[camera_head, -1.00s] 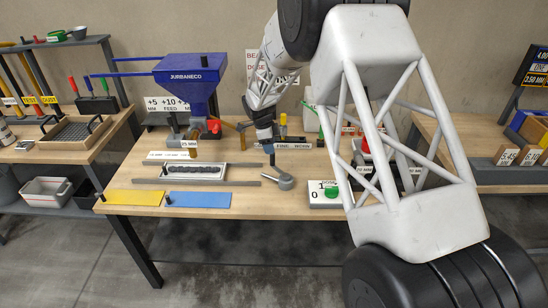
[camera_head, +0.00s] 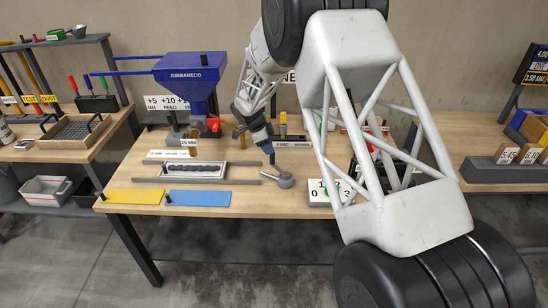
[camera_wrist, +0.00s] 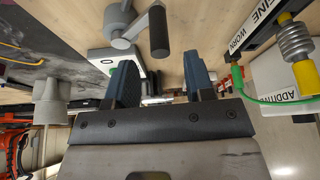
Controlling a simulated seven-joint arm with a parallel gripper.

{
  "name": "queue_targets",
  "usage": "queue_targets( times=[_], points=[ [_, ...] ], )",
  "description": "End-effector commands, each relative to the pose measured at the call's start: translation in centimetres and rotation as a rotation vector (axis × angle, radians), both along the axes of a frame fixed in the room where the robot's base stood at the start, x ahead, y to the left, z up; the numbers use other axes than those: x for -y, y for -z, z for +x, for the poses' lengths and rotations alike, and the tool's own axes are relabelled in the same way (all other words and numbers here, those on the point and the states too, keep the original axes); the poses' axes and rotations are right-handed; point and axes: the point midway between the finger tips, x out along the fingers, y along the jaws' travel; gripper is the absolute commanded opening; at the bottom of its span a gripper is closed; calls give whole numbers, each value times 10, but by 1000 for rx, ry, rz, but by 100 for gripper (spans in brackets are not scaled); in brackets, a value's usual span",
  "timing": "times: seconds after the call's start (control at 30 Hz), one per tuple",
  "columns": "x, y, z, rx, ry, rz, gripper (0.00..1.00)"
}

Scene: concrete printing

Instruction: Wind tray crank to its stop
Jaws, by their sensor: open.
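The crank (camera_head: 286,181) is a grey round hub with a short arm, on the table right of the tray; its dark upright grip (camera_head: 272,158) stands at the arm's left end. The tray (camera_head: 225,170), holding a grey bead strip, lies between rails to the left. My gripper (camera_head: 268,148) is close above the grip in the head view; its fingertips are hard to make out there. In the wrist view my gripper (camera_wrist: 163,72) is open and empty, with the crank (camera_wrist: 120,22) and its dark grip (camera_wrist: 158,32) beyond the fingertips. I see no clear contact.
A blue hopper (camera_head: 190,75) stands behind the tray. Yellow (camera_head: 135,197) and blue (camera_head: 200,199) plates lie along the front edge. A numbered dial box (camera_head: 318,195) sits right of the crank, partly behind my arm. A labelled block with a spring (camera_wrist: 293,42) shows in the wrist view.

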Motion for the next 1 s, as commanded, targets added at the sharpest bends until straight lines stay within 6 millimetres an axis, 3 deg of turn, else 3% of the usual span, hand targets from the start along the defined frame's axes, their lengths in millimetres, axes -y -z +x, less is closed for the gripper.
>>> queue_targets(
  times=[0.5, 0.97, 1.0],
  points=[
    [22, 53, 2, -1, -1, 0, 48],
    [25, 61, 3, 0, 0, 1, 48],
    [25, 61, 3, 0, 0, 1, 44]
  ],
)
